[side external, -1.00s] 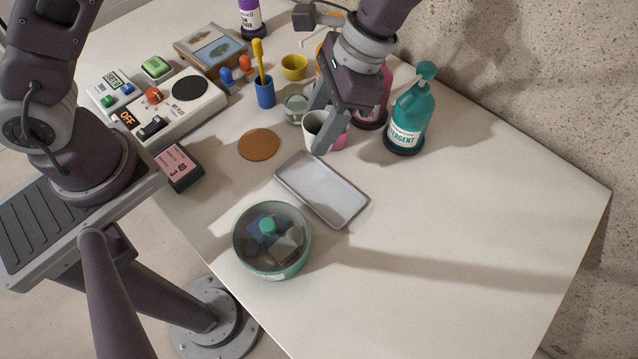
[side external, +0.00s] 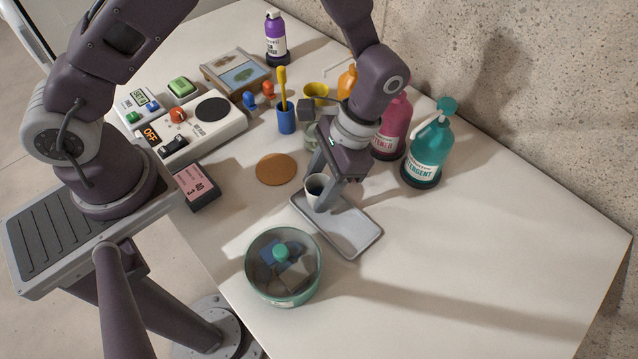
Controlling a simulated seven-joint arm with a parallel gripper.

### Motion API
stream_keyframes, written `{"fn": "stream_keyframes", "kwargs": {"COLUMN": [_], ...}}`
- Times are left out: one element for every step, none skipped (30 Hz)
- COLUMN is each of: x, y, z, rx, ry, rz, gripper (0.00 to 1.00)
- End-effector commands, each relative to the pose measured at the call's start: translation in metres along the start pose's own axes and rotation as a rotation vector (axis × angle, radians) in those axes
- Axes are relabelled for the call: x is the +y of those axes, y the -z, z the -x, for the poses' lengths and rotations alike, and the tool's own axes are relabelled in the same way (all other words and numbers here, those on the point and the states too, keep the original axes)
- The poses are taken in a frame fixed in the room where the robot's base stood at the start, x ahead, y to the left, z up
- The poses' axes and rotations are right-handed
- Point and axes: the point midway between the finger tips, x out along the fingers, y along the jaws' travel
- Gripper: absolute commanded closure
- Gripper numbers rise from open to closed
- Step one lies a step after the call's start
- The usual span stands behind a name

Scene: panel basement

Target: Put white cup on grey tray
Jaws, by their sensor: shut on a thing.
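The white cup (side external: 313,196) is upright at the upper left end of the grey tray (side external: 358,238). My gripper (side external: 322,192) comes down from above and is shut on the cup, with its fingers at the cup's wall. The cup's dark inside shows at the top. The fingers and wrist hide part of the cup. I cannot tell whether the cup's base touches the tray or is just above it. The rest of the tray is empty.
A green-rimmed pot with a lid (side external: 283,270) stands close below the tray. A brown coaster (side external: 276,169) lies to its upper left. Teal (side external: 430,148) and pink (side external: 391,128) bottles stand behind, right of my arm. The table right of the tray is clear.

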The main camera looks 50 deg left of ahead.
Motion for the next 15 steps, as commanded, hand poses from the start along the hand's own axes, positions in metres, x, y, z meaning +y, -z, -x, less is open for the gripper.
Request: {"fn": "stream_keyframes", "kwargs": {"x": [0.0, 0.0, 0.0, 0.0, 0.0, 0.0, 0.0, 0.0, 0.0, 0.0, 0.0, 0.0, 0.0, 0.0, 0.0], "y": [0.0002, 0.0005, 0.0009, 0.001, 0.001, 0.001, 0.001, 0.0009, 0.0009, 0.0009, 0.0009, 0.0009, 0.0009, 0.0009, 0.0009], "z": [-0.0006, -0.0013, -0.0025, -0.0025, -0.0023, -0.0022, -0.0022, -0.0022, -0.0021, -0.0021, -0.0021, -0.0021, -0.0021, -0.002, -0.0018], "rx": [0.0, -0.001, -0.001, -0.001, 0.0, 0.0, 0.0, 0.0, 0.0, 0.0, 0.0, 0.0, 0.0, 0.0, 0.0], "ry": [0.0, 0.0, 0.0, 0.0, 0.0, 0.0, 0.0, 0.0, 0.0, 0.0, 0.0, 0.0, 0.0, 0.0, 0.0], "rz": [0.0, 0.0, 0.0, 0.0, 0.0, 0.0, 0.0, 0.0, 0.0, -0.001, -0.001, -0.001, -0.001, -0.001, -0.001], "gripper": [0.94, 0.94, 0.94, 0.5, 0.45, 0.37, 0.33, 0.33, 0.33, 0.33, 0.33, 0.33, 0.33, 0.33, 0.33]}}
